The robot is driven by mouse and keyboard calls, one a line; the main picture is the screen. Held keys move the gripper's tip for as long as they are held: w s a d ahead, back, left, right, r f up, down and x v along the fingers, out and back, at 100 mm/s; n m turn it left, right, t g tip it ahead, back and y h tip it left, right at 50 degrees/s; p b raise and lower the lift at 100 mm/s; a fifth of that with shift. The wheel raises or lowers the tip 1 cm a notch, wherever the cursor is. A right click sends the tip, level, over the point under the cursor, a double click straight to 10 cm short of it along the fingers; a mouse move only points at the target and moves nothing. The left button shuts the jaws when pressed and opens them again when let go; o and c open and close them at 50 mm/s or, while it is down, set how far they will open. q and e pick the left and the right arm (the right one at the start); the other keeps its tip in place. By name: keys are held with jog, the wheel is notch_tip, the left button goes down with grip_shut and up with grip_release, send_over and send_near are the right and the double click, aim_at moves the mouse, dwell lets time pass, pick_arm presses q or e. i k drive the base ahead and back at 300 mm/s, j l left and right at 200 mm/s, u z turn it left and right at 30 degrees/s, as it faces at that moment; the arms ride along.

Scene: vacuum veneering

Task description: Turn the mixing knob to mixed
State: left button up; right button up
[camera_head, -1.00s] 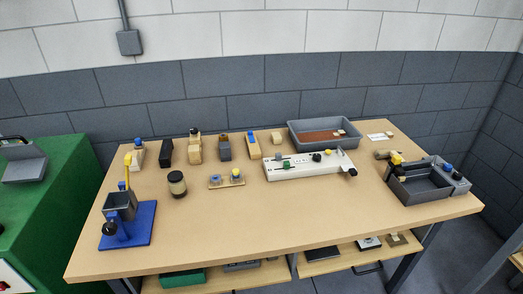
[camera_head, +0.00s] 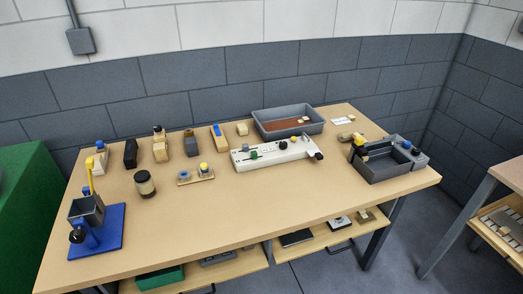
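Several knobs show, and I cannot tell which one is the mixing knob. A blue stand (camera_head: 97,243) with a grey hopper (camera_head: 87,211) and a yellow lever (camera_head: 90,176) is at the table's left, with a black knob (camera_head: 77,236) on its front. A white panel (camera_head: 272,151) in the middle has a green knob (camera_head: 254,155), black knobs and a yellow knob (camera_head: 293,139). A grey tray unit (camera_head: 385,172) at the right carries a blue knob (camera_head: 406,145) and a yellow-topped part (camera_head: 359,141). Neither of my grippers is in view.
The wooden table (camera_head: 230,215) has a clear front middle. A jar (camera_head: 145,184), a small board with two pegs (camera_head: 196,176) and several blocks stand behind. A grey tray (camera_head: 289,122) is at the back. A green cabinet (camera_head: 25,205) stands left, another table (camera_head: 490,215) right.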

aim_at(283, 145)
jog(key=u, duration=0.3)
jog(key=i+l+u, duration=0.1)
jog(key=l+u, duration=0.75)
jog(key=u, duration=0.15)
